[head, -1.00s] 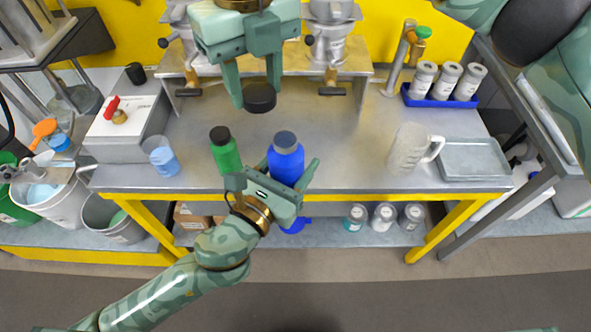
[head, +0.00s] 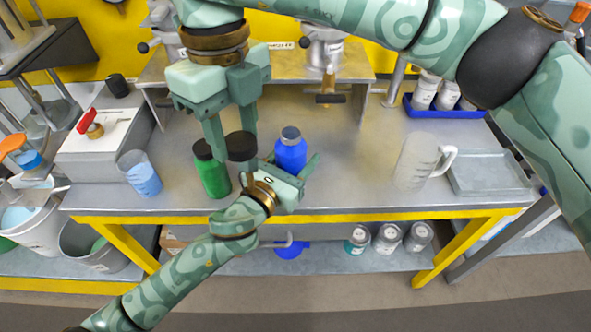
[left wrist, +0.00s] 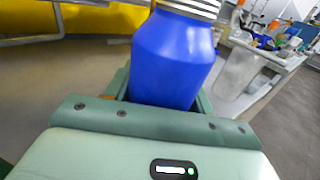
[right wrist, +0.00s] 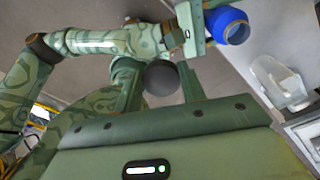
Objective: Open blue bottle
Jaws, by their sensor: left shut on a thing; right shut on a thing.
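The blue bottle (head: 291,155) stands upright at the table's front edge, its pale threaded neck bare. The left wrist view shows the bottle's body (left wrist: 175,60) and neck close up. My left gripper (head: 288,172) is shut around the bottle's body. A black cap (head: 241,147) is held in my right gripper (head: 233,144), left of the blue bottle and close beside the green bottle. The right wrist view shows the dark round cap (right wrist: 161,78) between the fingers and the blue bottle's open mouth (right wrist: 237,31) beyond. Whether the cap touches the table is unclear.
A green bottle (head: 212,175) with a black cap stands just left of the held cap. A beaker of blue liquid (head: 142,176) is further left. A clear jug (head: 412,162) and a metal tray (head: 484,172) stand right. The table between bottle and jug is clear.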

